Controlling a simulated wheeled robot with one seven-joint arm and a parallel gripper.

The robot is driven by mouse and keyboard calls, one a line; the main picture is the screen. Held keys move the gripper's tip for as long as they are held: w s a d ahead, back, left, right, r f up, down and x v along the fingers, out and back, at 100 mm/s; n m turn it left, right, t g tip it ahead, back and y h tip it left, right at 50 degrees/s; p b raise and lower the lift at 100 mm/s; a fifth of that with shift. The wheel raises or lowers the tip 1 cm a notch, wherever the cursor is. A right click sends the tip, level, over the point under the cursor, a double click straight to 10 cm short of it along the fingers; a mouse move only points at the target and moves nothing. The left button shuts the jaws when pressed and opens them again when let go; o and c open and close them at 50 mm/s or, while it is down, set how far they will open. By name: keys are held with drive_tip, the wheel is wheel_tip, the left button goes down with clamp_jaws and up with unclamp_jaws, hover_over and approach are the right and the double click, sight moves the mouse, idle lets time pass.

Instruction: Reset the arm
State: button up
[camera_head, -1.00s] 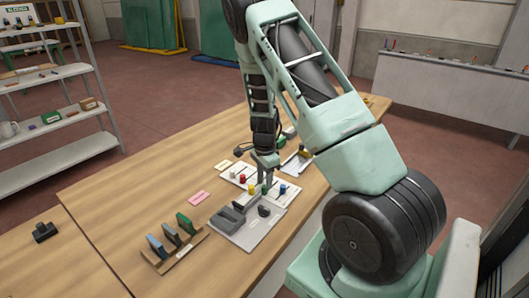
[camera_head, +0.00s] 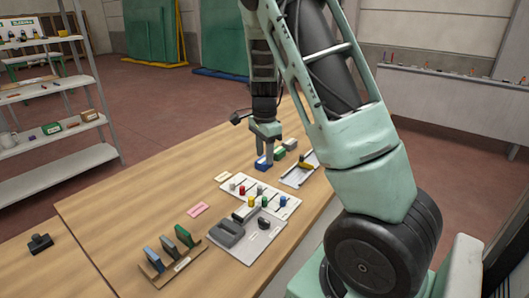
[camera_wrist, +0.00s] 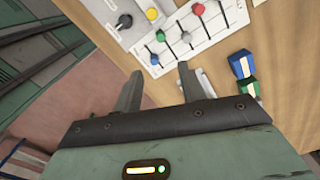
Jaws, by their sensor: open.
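My gripper (camera_head: 266,163) is up and over the wooden table (camera_head: 130,190), near the back of the white panel with coloured knobs (camera_head: 232,180). In the wrist view my gripper (camera_wrist: 157,85) shows two dark fingers set apart with nothing between them. The knobs are red, yellow, green, blue and pale. A blue block (camera_wrist: 242,64) and a green block (camera_wrist: 247,89) lie beyond the right finger in the wrist view. In the head view the blue block (camera_head: 262,164) is partly hidden by my gripper.
A grey plate with a dark device (camera_head: 228,233) and a rack of upright coloured pieces (camera_head: 168,252) stand nearer. A tray with a yellow item (camera_head: 300,172) is right of the panel. A pink card (camera_head: 198,209) lies left.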

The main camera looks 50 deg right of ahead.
idle(0.3)
drive_tip(key=s+a+r+n+y, duration=0.15)
drive_tip(key=a+n, duration=0.55)
drive_tip(key=a, duration=0.7)
drive_tip(key=s+a+r+n, duration=0.25)
drive_tip(key=a+n, duration=0.45)
drive_tip(key=a, duration=0.7)
drive_tip(key=s+a+r+n, duration=0.1)
drive_tip(key=s+a+n, duration=0.5)
drive_tip(key=s, duration=0.3)
drive_tip(key=s+a+r+n, duration=0.1)
drive_tip(key=s+a+n, duration=0.5)
drive_tip(key=s+n, duration=0.3)
drive_tip(key=shift+s+h, duration=0.25)
drive_tip(key=shift+h, duration=0.2)
drive_tip(key=shift+a, duration=0.1)
